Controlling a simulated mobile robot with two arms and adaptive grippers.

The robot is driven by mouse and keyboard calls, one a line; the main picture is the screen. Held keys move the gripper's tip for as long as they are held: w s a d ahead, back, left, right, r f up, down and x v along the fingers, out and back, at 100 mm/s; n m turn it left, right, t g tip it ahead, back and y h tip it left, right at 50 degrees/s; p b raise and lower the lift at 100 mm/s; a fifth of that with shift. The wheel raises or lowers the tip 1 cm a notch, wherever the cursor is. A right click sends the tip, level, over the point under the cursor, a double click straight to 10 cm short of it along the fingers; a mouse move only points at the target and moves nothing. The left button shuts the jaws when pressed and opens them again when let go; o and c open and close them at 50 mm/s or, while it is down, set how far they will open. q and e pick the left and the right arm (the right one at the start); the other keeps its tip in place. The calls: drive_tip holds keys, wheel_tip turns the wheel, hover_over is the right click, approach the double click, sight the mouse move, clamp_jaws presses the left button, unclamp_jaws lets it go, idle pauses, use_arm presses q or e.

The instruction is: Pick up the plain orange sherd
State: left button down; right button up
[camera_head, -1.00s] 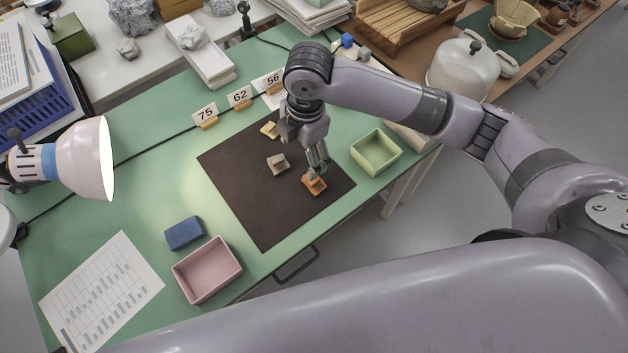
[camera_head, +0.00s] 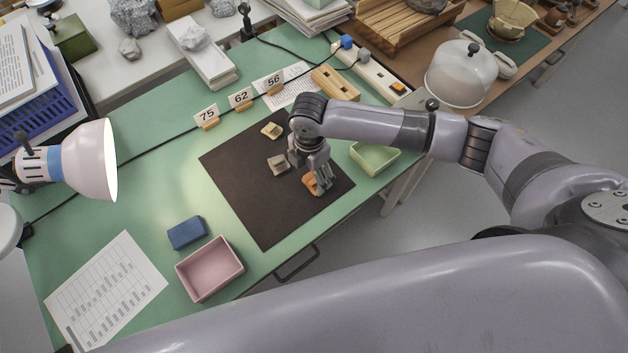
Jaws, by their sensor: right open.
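The plain orange sherd (camera_head: 311,185) lies on the dark mat (camera_head: 245,190) near its right corner. My right gripper (camera_head: 321,185) is down at the sherd, its fingers pointing downward at the sherd's right side and partly hiding it. The fingers are open; whether they touch the sherd I cannot tell. A greyish-beige sherd (camera_head: 278,164) lies to the left of the gripper, and a yellowish sherd (camera_head: 271,130) lies farther back on the mat. My left gripper is not in view.
A green tray (camera_head: 375,158) stands just right of the mat. A pink tray (camera_head: 210,270) and a blue block (camera_head: 186,233) stand at the front left. Number cards (camera_head: 241,97) stand behind the mat. A lamp (camera_head: 85,160) reaches in from the left. The mat's left part is bare.

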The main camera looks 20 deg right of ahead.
sight(310, 184)
drive_tip(key=f, duration=0.2)
drive_tip(key=f+p, duration=0.1)
drive_tip(key=shift+s+f, duration=0.35)
drive_tip(key=shift+w+f, duration=0.1)
drive_tip(key=shift+f, duration=0.55)
drive_tip(key=shift+c, duration=0.2)
drive_tip(key=c, duration=1.2)
drive_tip(key=shift+r, duration=0.1)
